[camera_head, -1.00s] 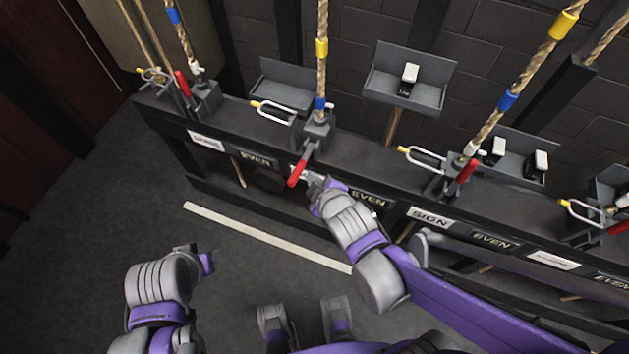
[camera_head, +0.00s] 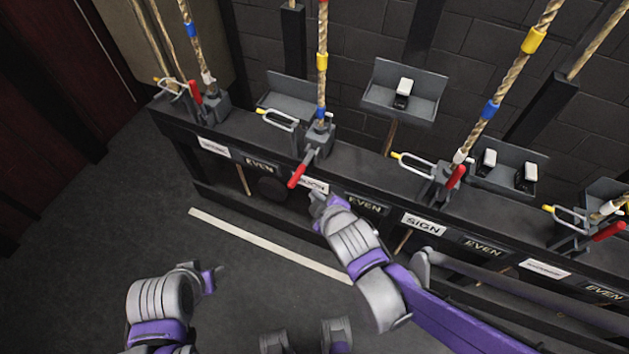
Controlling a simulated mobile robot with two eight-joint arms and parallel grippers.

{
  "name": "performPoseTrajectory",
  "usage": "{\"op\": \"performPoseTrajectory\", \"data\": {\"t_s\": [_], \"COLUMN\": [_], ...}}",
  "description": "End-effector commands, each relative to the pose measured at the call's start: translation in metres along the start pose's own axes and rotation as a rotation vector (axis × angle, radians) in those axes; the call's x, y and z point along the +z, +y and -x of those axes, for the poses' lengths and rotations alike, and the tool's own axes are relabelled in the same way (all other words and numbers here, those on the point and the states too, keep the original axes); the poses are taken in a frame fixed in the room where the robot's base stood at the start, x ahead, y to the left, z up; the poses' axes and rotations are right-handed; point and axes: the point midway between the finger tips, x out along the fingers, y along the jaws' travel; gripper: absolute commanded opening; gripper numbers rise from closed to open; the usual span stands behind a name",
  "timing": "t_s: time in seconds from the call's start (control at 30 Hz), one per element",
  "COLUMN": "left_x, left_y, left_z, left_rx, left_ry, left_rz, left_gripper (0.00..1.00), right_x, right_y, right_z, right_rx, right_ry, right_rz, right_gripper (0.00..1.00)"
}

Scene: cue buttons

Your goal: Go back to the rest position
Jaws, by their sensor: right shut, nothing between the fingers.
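My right gripper (camera_head: 318,203) is shut and empty. It is in front of the black rail, just below a white label (camera_head: 313,185) and to the lower right of the middle red-handled lever (camera_head: 297,176). It is apart from the lever's handle. My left gripper (camera_head: 213,279) is at the lower left over the dark floor, away from the rail. Its fingers are too small and turned away to tell open from shut. The cue buttons are small black-and-white switches on grey trays: one (camera_head: 403,92) at the top centre and two (camera_head: 486,163) (camera_head: 526,177) further right.
A red-handled lever (camera_head: 455,177) stands to the right. A white floor strip (camera_head: 250,239) lies before the rail. The floor at left is clear.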

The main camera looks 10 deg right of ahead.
Motion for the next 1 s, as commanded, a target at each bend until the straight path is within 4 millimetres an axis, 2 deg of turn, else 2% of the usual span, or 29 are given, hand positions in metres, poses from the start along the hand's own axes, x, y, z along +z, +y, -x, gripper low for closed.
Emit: {"op": "performPoseTrajectory", "data": {"t_s": [0.23, 0.33, 0.47, 0.53, 0.73, 0.83, 1.0], "left_x": [0.000, -0.003, -0.013, -0.020, -0.036, -0.040, -0.041], "left_y": [0.000, 0.000, 0.000, 0.000, 0.000, 0.000, 0.000], "left_z": [0.000, 0.005, 0.019, 0.028, 0.047, 0.051, 0.052], "left_rx": [0.000, 0.000, 0.000, 0.000, 0.000, 0.000, 0.000], "left_ry": [0.000, 0.002, 0.008, 0.013, 0.025, 0.028, 0.029], "left_rz": [0.000, 0.000, 0.000, 0.000, 0.000, 0.000, 0.000], "left_gripper": [0.50, 0.50, 0.50, 0.50, 0.50, 0.50, 0.50], "right_x": [0.001, 0.007, 0.027, 0.040, 0.066, 0.071, 0.075], "right_y": [0.001, 0.007, 0.024, 0.031, 0.036, 0.033, 0.031], "right_z": [0.001, 0.010, 0.041, 0.064, 0.123, 0.140, 0.147], "right_rx": [0.000, -0.008, -0.033, -0.047, -0.068, -0.072, -0.074], "right_ry": [-0.002, -0.035, -0.148, -0.228, -0.412, -0.464, -0.491], "right_rz": [-0.004, -0.059, -0.255, -0.396, -0.742, -0.840, -0.889], "right_gripper": [0.00, 0.00, 0.00, 0.00, 0.00, 0.00, 0.00]}}
